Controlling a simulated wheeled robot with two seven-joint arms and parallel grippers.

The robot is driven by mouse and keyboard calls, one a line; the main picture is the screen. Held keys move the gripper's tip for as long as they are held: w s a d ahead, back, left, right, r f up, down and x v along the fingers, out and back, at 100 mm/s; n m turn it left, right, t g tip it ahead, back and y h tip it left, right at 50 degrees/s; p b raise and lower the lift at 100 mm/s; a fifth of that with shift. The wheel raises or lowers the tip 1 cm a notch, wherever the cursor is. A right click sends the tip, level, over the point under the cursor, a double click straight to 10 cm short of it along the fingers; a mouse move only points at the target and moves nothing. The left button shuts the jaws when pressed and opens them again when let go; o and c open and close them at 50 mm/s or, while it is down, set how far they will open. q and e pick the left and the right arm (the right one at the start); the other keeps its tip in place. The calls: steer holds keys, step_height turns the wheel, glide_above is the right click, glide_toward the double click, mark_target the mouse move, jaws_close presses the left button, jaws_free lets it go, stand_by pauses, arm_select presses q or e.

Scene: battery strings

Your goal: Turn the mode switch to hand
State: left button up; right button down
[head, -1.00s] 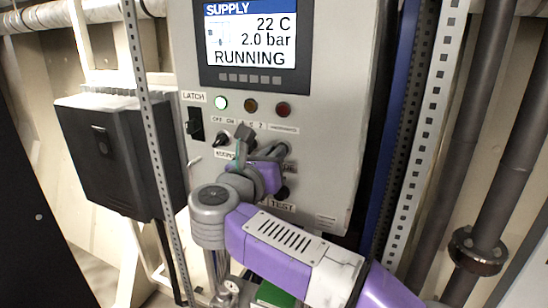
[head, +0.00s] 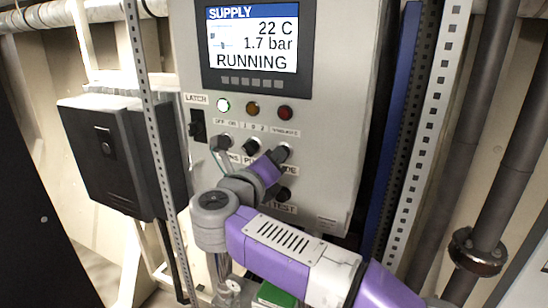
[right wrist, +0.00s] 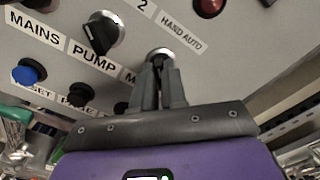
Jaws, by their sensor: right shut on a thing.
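The mode switch (head: 283,152) is the right-hand one in the row of rotary switches on the grey control panel (head: 330,170). In the right wrist view its pale round base (right wrist: 160,52) shows under the HAND AUTO label (right wrist: 182,33). My right gripper (right wrist: 159,68) is shut on the switch knob, its two grey fingers close together around it. The fingers hide most of the knob, so I cannot tell which way it points. In the head view the purple gripper body (head: 266,167) reaches up to the switch from below. My left gripper is not in view.
The pump switch (right wrist: 103,36) is close left of my fingers. A blue button (right wrist: 28,72) lies further left. The latch switch (head: 197,126) is at the panel's left edge. The display (head: 252,40) reads RUNNING, 1.7 bar.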

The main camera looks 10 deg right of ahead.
stand_by(0.4)
steer(key=c, duration=1.2)
jaws_free()
steer(key=b+v, duration=0.2)
steer(key=v, duration=0.5)
steer(key=shift+s+a, duration=0.15)
steer(key=shift+s, duration=0.1)
